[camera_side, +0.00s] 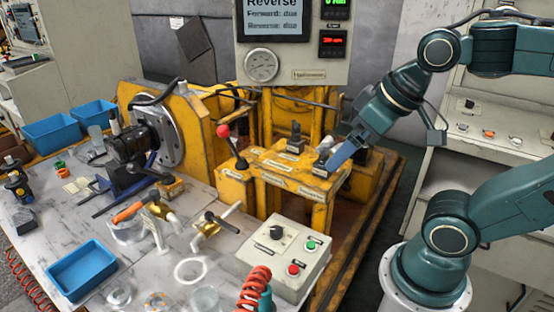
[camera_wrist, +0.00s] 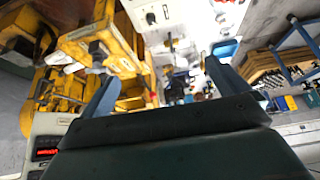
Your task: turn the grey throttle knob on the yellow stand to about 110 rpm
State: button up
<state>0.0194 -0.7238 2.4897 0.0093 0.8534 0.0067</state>
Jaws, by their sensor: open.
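The yellow stand (camera_side: 292,178) stands right of the workbench, with labels and controls on its top. A light grey rounded piece (camera_side: 325,143) on its top right looks like the throttle knob, but it is partly hidden and its setting cannot be read. My gripper (camera_side: 338,156) comes down from the upper right, its blue finger close beside this piece; contact cannot be told. In the wrist view my gripper (camera_wrist: 162,86) has its two blue fingers wide apart with nothing held between them. The yellow stand (camera_wrist: 85,35) shows at upper left there, with dark controls.
A red-ball lever (camera_side: 223,132) stands left of the stand's top. A display panel (camera_side: 293,45) rises behind, with a gauge and green and red readouts too small to read. A grey control box (camera_side: 285,262) with buttons sits in front. Tools and blue trays crowd the bench.

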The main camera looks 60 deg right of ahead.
jog(key=shift+s+a+f, duration=0.2)
jog(key=shift+s+a, duration=0.05)
jog(key=shift+s, duration=0.4)
jog(key=shift+c, duration=1.1)
jog(key=shift+w+d+r, duration=0.1)
jog(key=shift+w, duration=0.05)
jog(key=c, duration=0.7)
jog(key=shift+w+d+r+g, duration=0.15)
jog(key=shift+w+g, duration=0.1)
jog(key=shift+g, duration=0.05)
jog(key=shift+c, duration=1.3)
jog(key=m+g, duration=0.5)
jog(key=m, duration=1.3)
send_over(326, 143)
notch_tip(326, 143, down, 14)
jog(key=shift+r, duration=0.15)
